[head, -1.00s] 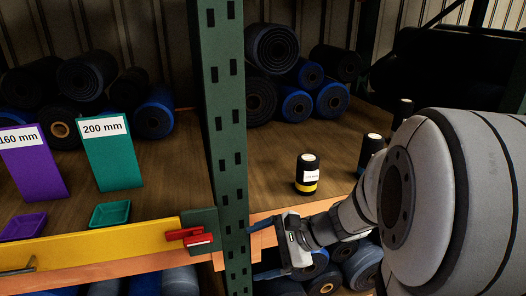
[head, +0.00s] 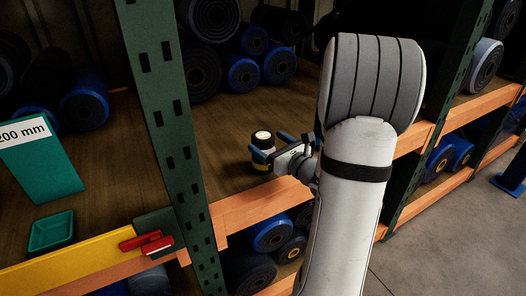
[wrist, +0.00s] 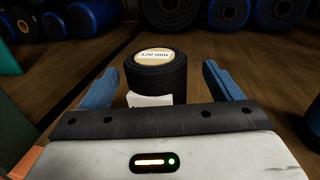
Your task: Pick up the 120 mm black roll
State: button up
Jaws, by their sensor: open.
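The 120 mm black roll (wrist: 157,72) stands upright on the wooden shelf, with a pale top label reading "120 mm" and a white label low on its near side. In the head view the roll (head: 262,142) shows a yellow band near its base. My gripper (wrist: 165,82) is open, with one blue finger on each side of the roll's near part in the wrist view. Gaps show between the fingers and the roll. In the head view my gripper (head: 271,152) is at the roll, and its fingers partly cover it.
A green upright post (head: 165,110) stands left of the roll. Larger black and blue rolls (head: 242,72) lie behind it. A teal tray (head: 51,232) and a "200 mm" sign (head: 38,160) are at the left. An orange beam (head: 260,203) edges the shelf.

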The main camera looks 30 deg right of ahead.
aim_at(259, 138)
jog(key=x, duration=0.4)
jog(key=shift+w+a+f, duration=0.15)
jog(key=shift+w+a, duration=0.15)
jog(key=c, duration=1.4)
notch_tip(259, 138, up, 10)
jog(key=shift+r+p, duration=0.1)
jog(key=shift+p, duration=0.8)
